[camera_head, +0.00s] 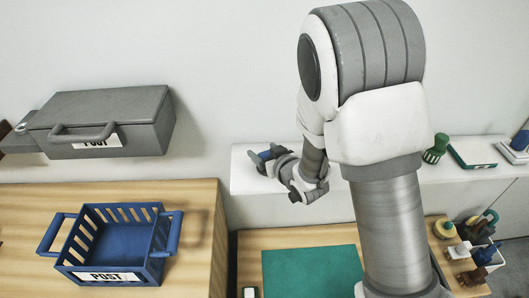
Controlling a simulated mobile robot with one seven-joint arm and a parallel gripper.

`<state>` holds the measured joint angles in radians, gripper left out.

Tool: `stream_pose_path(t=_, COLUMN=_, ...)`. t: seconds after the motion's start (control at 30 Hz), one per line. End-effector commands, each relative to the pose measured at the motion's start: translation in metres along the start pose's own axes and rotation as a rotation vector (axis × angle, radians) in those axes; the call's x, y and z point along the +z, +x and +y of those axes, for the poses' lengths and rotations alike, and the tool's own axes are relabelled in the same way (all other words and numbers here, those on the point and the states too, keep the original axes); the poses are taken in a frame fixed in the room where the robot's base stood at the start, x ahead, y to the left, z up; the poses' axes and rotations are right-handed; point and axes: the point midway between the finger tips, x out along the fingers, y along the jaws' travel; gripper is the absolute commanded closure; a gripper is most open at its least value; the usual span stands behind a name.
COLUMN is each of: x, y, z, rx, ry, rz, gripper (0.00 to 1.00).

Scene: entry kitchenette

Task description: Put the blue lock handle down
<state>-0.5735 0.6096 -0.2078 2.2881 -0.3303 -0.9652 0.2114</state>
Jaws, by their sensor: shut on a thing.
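My gripper (259,159) is at the left part of the white ledge (238,180), at the end of my bent arm. It is shut on a small blue piece (266,155), which I take to be the blue lock handle. Only a small part of the blue piece shows between the grey fingers. I cannot tell whether it touches the ledge or is held just above it.
A grey POST box (125,112) is on the wall at left. Below it, a blue POST basket (118,242) stands on a wooden top. A green mat (312,272) lies below the ledge. A green cup (435,149) and a teal tray (472,153) are right of my arm.

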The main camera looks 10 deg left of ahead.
Motion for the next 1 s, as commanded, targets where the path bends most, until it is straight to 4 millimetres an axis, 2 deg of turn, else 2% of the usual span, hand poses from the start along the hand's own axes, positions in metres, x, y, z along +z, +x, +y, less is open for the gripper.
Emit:
stream_pose_path(t=0.43, x=0.0063, y=0.0029, z=0.0003, rx=0.0, ry=0.0, rz=0.003, gripper=0.89)
stream_pose_path(t=0.47, x=0.0053, y=0.0024, z=0.0002, rx=0.0, ry=0.0, rz=0.002, gripper=0.22)
stream_pose_path(t=0.57, x=0.0048, y=0.0021, z=0.0001, rx=0.0, ry=0.0, rz=0.002, gripper=0.04)
stream_pose_path(t=0.6, x=0.0048, y=0.0021, z=0.0001, rx=0.0, ry=0.0, rz=0.002, gripper=0.0)
stream_pose_path(t=1.0, x=0.0017, y=0.0013, z=0.0001, rx=-0.001, ry=0.0, rz=0.002, gripper=0.0)
